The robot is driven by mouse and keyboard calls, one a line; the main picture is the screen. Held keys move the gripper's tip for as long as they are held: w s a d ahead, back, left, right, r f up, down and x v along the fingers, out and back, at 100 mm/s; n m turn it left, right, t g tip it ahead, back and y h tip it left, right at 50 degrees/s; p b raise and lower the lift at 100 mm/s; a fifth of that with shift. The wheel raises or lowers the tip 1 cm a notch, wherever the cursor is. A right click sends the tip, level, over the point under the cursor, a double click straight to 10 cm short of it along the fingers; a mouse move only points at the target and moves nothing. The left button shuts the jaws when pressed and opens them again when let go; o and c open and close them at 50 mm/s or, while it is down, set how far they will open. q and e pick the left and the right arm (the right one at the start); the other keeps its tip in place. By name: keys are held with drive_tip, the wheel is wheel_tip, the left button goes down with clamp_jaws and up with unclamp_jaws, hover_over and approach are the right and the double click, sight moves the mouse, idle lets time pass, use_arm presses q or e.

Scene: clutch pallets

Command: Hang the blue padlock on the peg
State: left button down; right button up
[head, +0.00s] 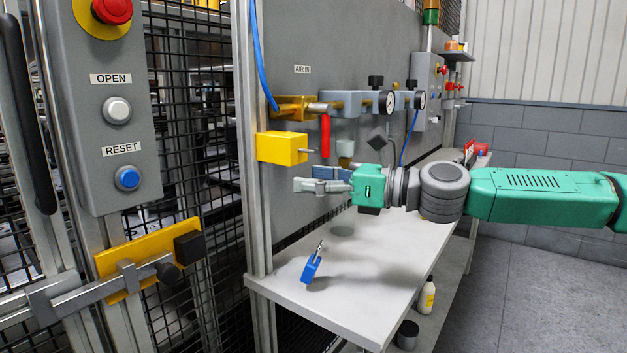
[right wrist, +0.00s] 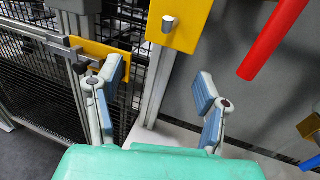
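The blue padlock (head: 311,268) is on the white bench top near its left front edge, tilted, with its metal shackle upward. The peg (head: 307,150) is a short metal pin that sticks out of a yellow block (head: 280,148) on the grey panel's post. The peg (right wrist: 168,24) and yellow block (right wrist: 182,12) also show in the right wrist view. My right gripper (head: 305,179) is just below the yellow block, above and apart from the padlock. Its fingers (right wrist: 158,82) are spread with nothing between them. The padlock does not show in the wrist view. My left gripper is not in view.
A red handle (head: 325,135) hangs from the air line beside the peg. Gauges (head: 389,102) sit farther along the panel. The white bench top (head: 365,280) is largely clear around the padlock. A yellow latch plate (head: 150,258) stands on the fence at left.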

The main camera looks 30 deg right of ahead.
wheel_tip(320, 180, up, 10)
idle(0.9)
drive_tip(key=shift+d+f, duration=0.1)
drive_tip(key=shift+f, duration=0.05)
